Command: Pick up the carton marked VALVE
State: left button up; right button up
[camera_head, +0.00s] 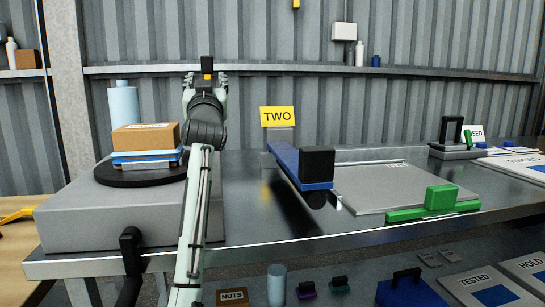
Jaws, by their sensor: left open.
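No carton with a readable VALVE mark shows. A brown carton (146,137) lies on top of a blue and white stack on a round black plate at the left; the writing on its label is too small to read. Another brown carton (232,297), marked NUTS, is low at the bottom edge. My left gripper (206,82) is raised in front of the back wall, right of the stack and above it in the picture. Its fingers are spread; a small black and yellow piece shows between them, and I cannot tell whether it is behind them. My right gripper is not in view.
The round black plate (110,175) sits on a grey block (75,220). A blue bar with a black end (300,168) and a grey panel with a green handle (440,198) are on the metal bench. A yellow TWO sign (278,117) stands behind. Blue-marked trays (460,285) lie lower right.

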aim_at(161, 141)
jog(key=k+l, duration=0.2)
jog(key=k, duration=0.25)
jog(key=k+l, duration=0.2)
jog(key=k, duration=0.3)
